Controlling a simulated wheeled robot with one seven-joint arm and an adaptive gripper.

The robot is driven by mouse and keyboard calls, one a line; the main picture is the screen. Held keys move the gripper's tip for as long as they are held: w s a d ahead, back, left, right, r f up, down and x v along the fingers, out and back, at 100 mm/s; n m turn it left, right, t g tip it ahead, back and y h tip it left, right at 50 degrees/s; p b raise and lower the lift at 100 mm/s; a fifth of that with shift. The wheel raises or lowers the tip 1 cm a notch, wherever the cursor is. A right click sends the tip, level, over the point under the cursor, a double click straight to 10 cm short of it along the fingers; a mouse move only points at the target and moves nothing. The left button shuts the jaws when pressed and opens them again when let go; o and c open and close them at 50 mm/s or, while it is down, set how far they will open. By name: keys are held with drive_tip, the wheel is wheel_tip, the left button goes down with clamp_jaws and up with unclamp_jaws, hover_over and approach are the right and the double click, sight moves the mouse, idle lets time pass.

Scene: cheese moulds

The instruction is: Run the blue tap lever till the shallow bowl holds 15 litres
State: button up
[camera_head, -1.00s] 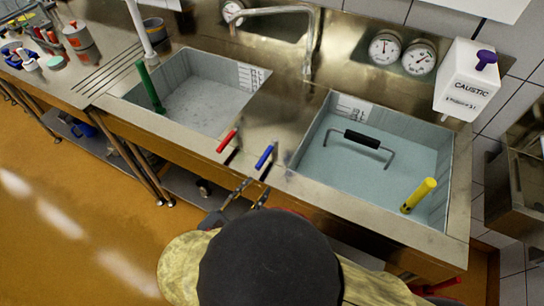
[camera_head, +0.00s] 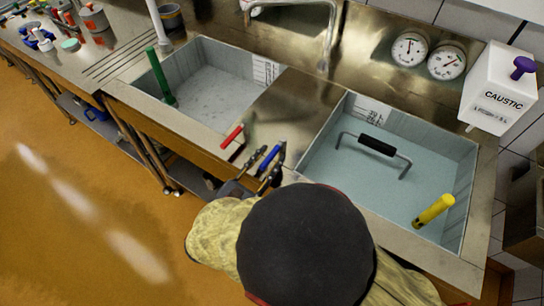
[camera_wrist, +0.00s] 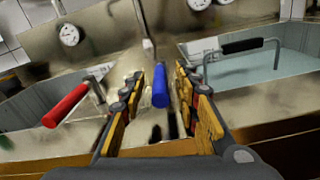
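The blue tap lever (camera_head: 270,158) stands at the front edge between two sink bowls. In the wrist view the blue lever (camera_wrist: 160,90) lies between my fingers, with gaps on both sides. My gripper (camera_wrist: 160,76) is open around it; in the head view my gripper (camera_head: 267,162) partly hides behind my arm. The left bowl (camera_head: 135,82) has a green standpipe (camera_head: 157,76) and a depth scale. The right bowl (camera_head: 460,205) has a yellow standpipe (camera_head: 434,210), a scale and a pale blue surface. I cannot tell which bowl is shallower. The spout (camera_head: 330,40) ends near the divider between them.
A red lever (camera_head: 232,136) stands just left of the blue one. A black-handled tool (camera_head: 377,145) is in the right bowl. Two dials (camera_head: 428,55) and a caustic dispenser (camera_head: 495,90) are at the back right. Bottles crowd the far left counter.

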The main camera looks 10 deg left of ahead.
drive_tip(key=shift+x, duration=0.8)
drive_tip(key=shift+c, duration=1.4)
clamp_jaws()
